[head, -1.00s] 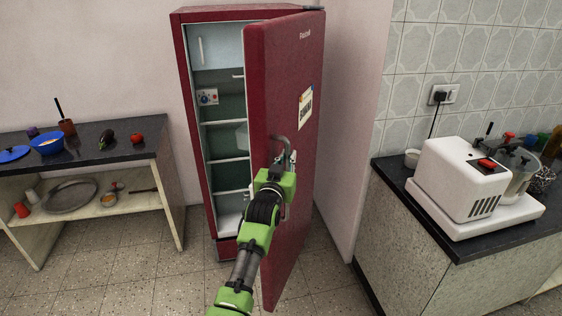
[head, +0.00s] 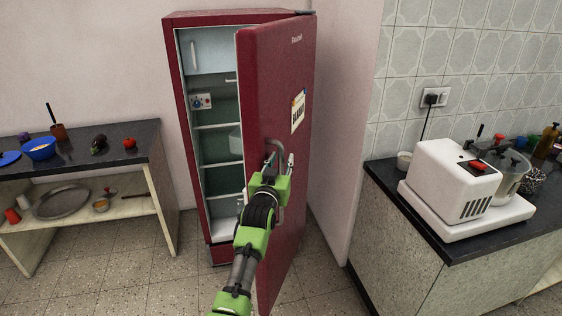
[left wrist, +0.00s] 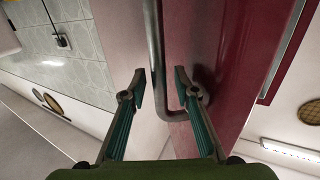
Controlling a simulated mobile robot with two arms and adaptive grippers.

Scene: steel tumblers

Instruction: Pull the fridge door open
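The red fridge door (head: 277,100) stands open, swung toward me and away from the red fridge body (head: 182,120). The lit interior with its shelves shows to the left of the door. The grey bar handle (head: 273,150) is on the door's front face. My left gripper (head: 279,170) is at this handle. In the left wrist view my left gripper (left wrist: 160,82) has its two fingers apart, one on each side of the handle (left wrist: 154,45), with a visible gap beside the bar. My right gripper is not in view.
A low dark-topped shelf unit (head: 90,160) with a blue bowl (head: 39,149) and a tomato (head: 129,143) stands left of the fridge. A wall edge and a counter (head: 410,215) with a white food processor (head: 453,182) are at the right. Tiled floor is clear at lower left.

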